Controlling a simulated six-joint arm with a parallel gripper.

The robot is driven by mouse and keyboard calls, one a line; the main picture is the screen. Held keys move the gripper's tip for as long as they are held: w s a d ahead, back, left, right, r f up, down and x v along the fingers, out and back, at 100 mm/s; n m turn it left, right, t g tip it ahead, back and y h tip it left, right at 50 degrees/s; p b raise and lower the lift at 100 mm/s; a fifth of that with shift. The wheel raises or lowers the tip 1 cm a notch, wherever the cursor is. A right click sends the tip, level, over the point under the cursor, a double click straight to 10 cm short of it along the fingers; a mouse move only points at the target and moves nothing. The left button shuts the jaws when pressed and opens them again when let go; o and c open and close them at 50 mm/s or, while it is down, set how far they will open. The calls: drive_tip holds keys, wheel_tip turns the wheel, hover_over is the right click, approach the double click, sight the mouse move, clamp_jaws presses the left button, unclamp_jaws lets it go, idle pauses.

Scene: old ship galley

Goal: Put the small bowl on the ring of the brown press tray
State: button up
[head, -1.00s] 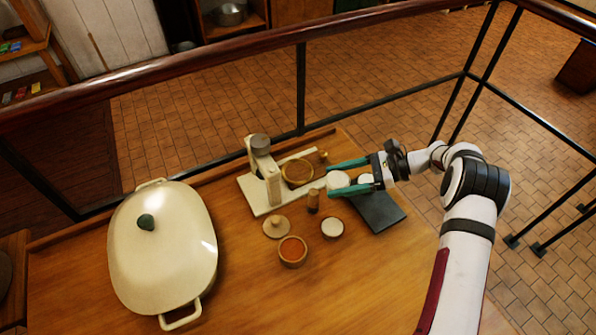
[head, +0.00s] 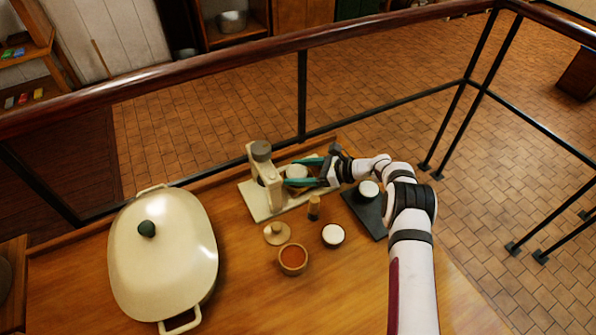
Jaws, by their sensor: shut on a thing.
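My gripper (head: 302,172) has teal fingers and is shut on the small pale bowl (head: 297,172), one finger on either side. The bowl is over the brown press tray (head: 298,191), which it and the fingers mostly hide. I cannot tell whether the bowl touches the ring or hangs just above it. The tray belongs to the cream press (head: 266,182), whose upright with a grey cap stands just left of the bowl.
A dark mat (head: 359,213) with another white round thing (head: 368,188) lies right of the press. In front are a small wooden peg-like piece (head: 314,207), a knobbed lid (head: 276,234), a bowl of orange stuff (head: 293,259) and a white-filled bowl (head: 333,235). A large lidded pot (head: 165,255) fills the left.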

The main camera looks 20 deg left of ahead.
drive_tip(key=o, duration=1.4)
drive_tip(key=shift+f, duration=0.1)
drive_tip(key=shift+d+r, duration=0.25)
drive_tip(key=shift+d, duration=0.05)
drive_tip(key=v, duration=1.2)
drive_tip(key=s+d+r+n+g+h, duration=0.1)
drive_tip(key=s+r+n+h, duration=0.2)
drive_tip(key=s+r, duration=0.4)
drive_tip(key=s+d+r+n+h, duration=0.2)
drive_tip(key=s+r+n, duration=0.1)
drive_tip(key=s+r, duration=0.45)
drive_tip(key=s+d+n+h, duration=0.3)
drive_tip(key=s+d, duration=0.1)
drive_tip(key=s, duration=0.8)
drive_tip(key=s+d+n+h, duration=0.3)
drive_tip(key=s+d, duration=0.2)
drive_tip(key=s, duration=0.7)
drive_tip(key=shift+s+t+h, duration=0.3)
drive_tip(key=shift+s+t, duration=0.05)
drive_tip(key=shift+t, duration=0.05)
drive_tip(key=shift+d, duration=0.1)
